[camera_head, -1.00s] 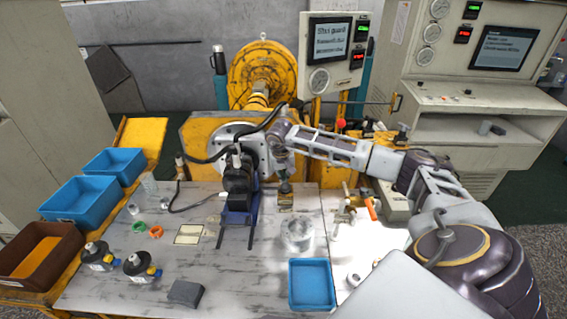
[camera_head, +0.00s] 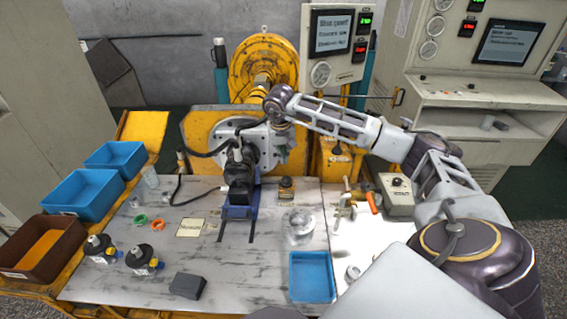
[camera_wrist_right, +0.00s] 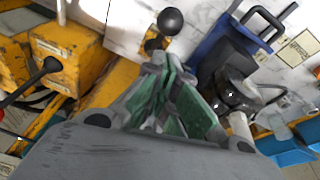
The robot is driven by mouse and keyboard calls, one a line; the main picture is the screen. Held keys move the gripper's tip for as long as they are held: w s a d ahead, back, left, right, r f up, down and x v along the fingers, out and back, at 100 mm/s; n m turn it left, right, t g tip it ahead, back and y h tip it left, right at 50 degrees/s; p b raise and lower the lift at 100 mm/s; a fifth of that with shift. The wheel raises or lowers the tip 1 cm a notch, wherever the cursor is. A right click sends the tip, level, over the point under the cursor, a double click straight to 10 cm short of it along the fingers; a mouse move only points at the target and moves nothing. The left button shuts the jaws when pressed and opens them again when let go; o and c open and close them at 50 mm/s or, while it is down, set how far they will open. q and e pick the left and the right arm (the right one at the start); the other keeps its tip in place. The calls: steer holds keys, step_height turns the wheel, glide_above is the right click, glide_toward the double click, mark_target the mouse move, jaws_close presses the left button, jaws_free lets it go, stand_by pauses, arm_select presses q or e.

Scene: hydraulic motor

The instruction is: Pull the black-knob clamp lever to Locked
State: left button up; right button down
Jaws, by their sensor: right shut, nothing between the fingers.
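A black ball knob (camera_head: 286,182) stands on a small brass-coloured block on the table, right of the dark motor on its blue stand. It also shows in the right wrist view (camera_wrist_right: 170,20), just beyond my fingertips and apart from them. A second black-knobbed lever (camera_wrist_right: 50,65) sticks out of a yellow box at the left of the wrist view. I cannot tell which is the clamp lever, and no Locked mark is readable. My right gripper (camera_head: 284,160) is shut and empty above the brass block; its green-padded fingers (camera_wrist_right: 166,66) show in the wrist view. My left gripper is not in view.
The motor (camera_head: 238,178) and its blue stand (camera_head: 240,210) are close left of my right gripper. The yellow machine (camera_head: 202,128) with a round flange stands behind. A clear round part (camera_head: 299,226) and a blue tray (camera_head: 311,278) lie in front.

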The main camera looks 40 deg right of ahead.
steer(key=shift+v, duration=1.2)
steer(key=shift+w+d, duration=0.1)
steer(key=shift+f, duration=0.1)
